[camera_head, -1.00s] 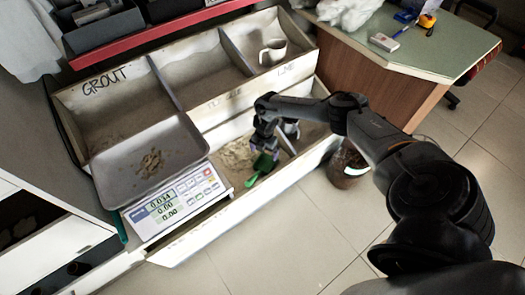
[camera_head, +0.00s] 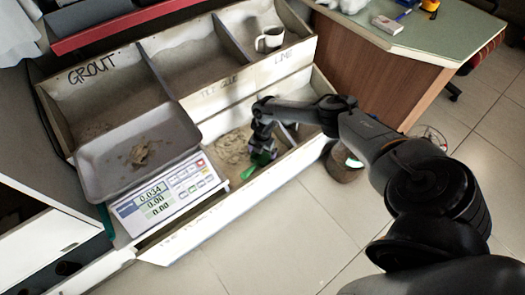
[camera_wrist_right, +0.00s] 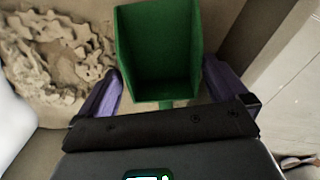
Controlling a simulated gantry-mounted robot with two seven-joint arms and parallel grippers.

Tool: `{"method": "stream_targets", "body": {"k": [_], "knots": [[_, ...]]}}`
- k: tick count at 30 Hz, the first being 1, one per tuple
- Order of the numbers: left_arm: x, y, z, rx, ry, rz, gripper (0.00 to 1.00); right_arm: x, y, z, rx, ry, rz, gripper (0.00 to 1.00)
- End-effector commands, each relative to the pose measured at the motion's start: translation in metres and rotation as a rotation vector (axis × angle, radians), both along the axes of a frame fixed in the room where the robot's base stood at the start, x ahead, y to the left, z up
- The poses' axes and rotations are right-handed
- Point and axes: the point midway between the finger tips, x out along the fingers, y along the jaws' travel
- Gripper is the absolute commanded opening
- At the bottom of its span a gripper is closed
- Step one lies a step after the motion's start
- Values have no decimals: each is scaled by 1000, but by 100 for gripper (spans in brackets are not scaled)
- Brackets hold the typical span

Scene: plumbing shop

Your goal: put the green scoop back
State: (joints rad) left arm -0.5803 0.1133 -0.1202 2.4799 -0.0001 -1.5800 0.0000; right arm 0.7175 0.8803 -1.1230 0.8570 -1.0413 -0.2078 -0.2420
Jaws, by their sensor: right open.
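The green scoop (camera_head: 248,173) is in the front lower bin, beside the grey-beige powder (camera_head: 232,147); my gripper hides much of it in the head view. In the right wrist view the scoop (camera_wrist_right: 158,45) shows its empty-looking hollow, with a short stem below it. My right gripper (camera_head: 263,152) is down at the bin. Its two purple fingers stand open on either side of the scoop's lower part in the wrist view (camera_wrist_right: 163,75); I cannot tell whether either touches it. My left gripper is not in view.
A scale (camera_head: 162,199) with a metal pan (camera_head: 100,168) holding a little powder stands left of the scoop. Behind are upper bins, one marked GROUT (camera_head: 92,72), with a white mug (camera_head: 270,39) in the right one. A dark bucket (camera_head: 343,166) stands on the floor to the right.

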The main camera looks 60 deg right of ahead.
Motion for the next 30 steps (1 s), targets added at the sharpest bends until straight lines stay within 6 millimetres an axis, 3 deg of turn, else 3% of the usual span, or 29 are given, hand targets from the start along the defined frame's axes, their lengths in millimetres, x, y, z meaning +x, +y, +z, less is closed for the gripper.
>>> {"method": "stream_targets", "body": {"k": [1,6,18,27,30], "knots": [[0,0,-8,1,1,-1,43,0,0,-9,0,0,-1,100],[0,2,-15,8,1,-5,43,1,0,-19,0,-1,0,100],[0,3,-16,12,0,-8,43,0,0,-21,0,-1,0,100],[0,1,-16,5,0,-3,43,0,0,-21,0,-1,0,58],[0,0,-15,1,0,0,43,0,0,-21,0,0,0,58]]}}
